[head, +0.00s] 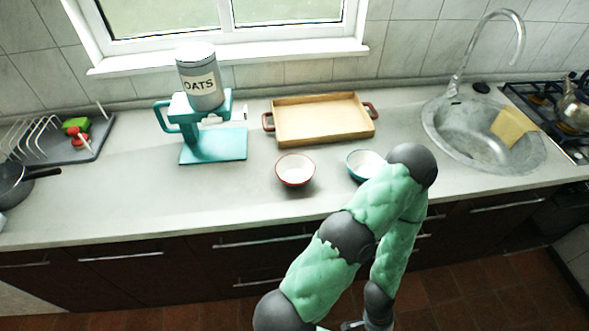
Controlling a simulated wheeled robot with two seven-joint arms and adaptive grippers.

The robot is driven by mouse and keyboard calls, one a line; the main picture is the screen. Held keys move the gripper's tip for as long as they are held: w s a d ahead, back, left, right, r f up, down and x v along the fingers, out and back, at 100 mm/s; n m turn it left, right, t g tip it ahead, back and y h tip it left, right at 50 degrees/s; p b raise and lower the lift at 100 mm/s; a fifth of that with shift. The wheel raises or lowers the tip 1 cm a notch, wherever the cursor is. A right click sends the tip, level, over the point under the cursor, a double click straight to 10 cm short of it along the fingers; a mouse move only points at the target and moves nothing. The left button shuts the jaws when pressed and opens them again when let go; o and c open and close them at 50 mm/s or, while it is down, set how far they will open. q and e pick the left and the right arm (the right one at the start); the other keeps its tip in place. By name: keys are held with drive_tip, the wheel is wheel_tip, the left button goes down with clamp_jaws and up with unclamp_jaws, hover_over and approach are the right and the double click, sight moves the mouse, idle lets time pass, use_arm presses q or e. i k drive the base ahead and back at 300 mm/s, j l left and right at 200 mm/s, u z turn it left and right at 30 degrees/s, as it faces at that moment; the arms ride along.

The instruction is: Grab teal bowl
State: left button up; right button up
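The teal bowl (363,164) is white inside with a teal outside and rim. It stands upright on the counter, right of the middle, and my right arm's elbow hides part of its right side. My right gripper (352,325) shows only in part at the bottom edge, low in front of the counter and well apart from the bowl. Its fingers are cut off, so I cannot tell whether it is open or shut. My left gripper is not in view.
A red-rimmed white bowl (295,170) stands left of the teal bowl. A wooden tray (322,120) lies behind them. The sink (470,135) is at right, a dish rack (45,140) at left.

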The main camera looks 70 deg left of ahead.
sight(362, 164)
drive_tip(key=u, duration=1.95)
